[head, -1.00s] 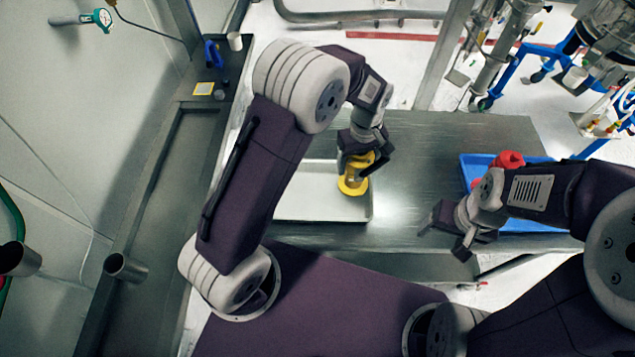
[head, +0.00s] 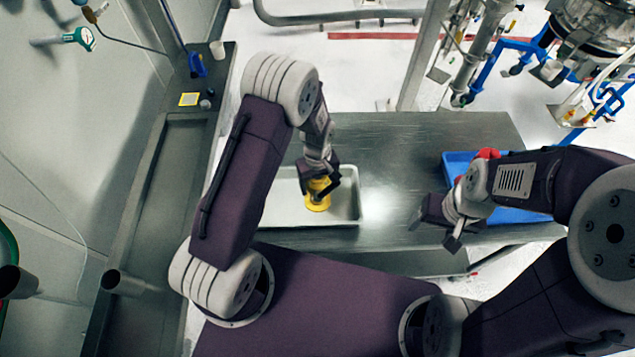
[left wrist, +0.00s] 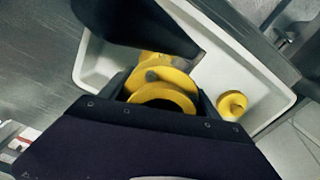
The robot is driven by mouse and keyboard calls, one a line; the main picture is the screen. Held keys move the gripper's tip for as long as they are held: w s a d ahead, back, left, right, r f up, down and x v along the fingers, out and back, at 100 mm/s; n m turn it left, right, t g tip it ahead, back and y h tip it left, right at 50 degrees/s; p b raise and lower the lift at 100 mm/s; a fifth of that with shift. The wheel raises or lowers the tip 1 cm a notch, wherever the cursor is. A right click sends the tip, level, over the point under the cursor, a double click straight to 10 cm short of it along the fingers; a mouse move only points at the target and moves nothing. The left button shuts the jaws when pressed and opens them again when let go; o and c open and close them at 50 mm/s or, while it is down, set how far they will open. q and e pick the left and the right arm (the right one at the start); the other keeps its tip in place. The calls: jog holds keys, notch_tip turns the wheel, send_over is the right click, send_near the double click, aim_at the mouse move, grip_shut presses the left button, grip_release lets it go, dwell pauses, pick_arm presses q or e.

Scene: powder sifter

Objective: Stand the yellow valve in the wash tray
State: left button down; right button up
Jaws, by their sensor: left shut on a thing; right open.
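In the left wrist view the valve's yellow discs (left wrist: 162,97) sit between the dark fingers, with the tray (left wrist: 262,72) around and below. Another yellow round piece (left wrist: 232,104) shows to the right there; I cannot tell whether it belongs to the valve. Whether the valve touches the tray floor is not clear. My right gripper (head: 436,226) is open and empty, right of the tray over the bench's front.
A blue tray (head: 457,166) with a red part (head: 487,154) stands at the bench's right, partly behind my right arm. The metal bench (head: 400,145) is clear between the trays. A dark side counter (head: 165,160) runs along the left.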

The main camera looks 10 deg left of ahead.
pick_arm(q)
jog(key=shift+f, duration=0.15)
jog(key=shift+c, duration=0.8)
grip_release()
jog(key=shift+s, duration=0.1)
